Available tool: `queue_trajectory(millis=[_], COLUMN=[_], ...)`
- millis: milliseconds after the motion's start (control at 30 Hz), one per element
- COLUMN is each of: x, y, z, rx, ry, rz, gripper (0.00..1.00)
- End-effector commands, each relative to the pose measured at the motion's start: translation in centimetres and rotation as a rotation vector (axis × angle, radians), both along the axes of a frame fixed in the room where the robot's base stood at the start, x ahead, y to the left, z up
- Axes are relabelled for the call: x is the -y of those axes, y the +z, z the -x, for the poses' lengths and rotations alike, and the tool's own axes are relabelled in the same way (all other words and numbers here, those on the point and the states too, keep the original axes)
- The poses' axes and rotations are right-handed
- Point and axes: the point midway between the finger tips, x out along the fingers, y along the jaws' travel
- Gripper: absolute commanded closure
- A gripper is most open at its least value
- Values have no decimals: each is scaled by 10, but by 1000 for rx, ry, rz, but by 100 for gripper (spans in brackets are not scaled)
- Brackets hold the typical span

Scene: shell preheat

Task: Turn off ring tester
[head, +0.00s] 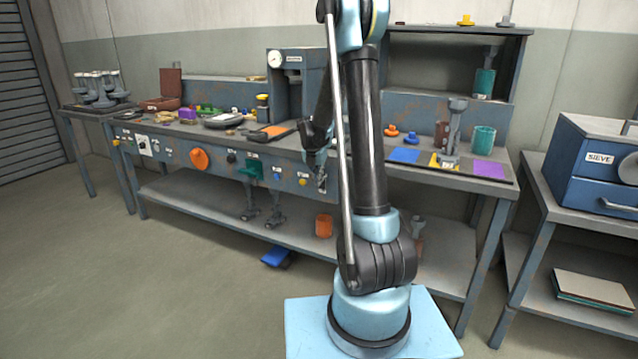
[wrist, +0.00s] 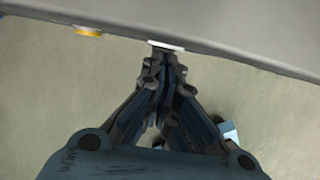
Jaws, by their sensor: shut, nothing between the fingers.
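In the head view my gripper (head: 319,172) hangs at the front edge of the workbench (head: 225,139), close to its control panel. In the wrist view my gripper (wrist: 165,68) is shut and empty, its tips just short of a small white plate (wrist: 165,45) on the bench front. I cannot tell whether they touch. A yellow knob (wrist: 88,31) is left of the plate; the yellow knob (head: 303,182) also shows in the head view. The panel labels are too small to read, so I cannot tell which control belongs to the ring tester. My gripper partly hides the plate.
Along the panel are an orange knob (head: 199,159), a green fixture (head: 250,170) and a white switch plate (head: 145,146). A grey gauge machine (head: 284,85) stands on the bench. The SIEVE cabinet (head: 597,178) is on the right.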

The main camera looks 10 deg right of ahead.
Motion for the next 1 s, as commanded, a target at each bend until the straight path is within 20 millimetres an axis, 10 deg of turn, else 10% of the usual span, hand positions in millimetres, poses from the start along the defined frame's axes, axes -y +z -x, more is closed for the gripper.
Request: queue_trajectory(millis=[700, 1000], x=[-19, -22], y=[5, 54], z=[22, 28], rx=[-1, -1], ry=[-1, -3], rz=[0, 0], gripper=[100, 100])
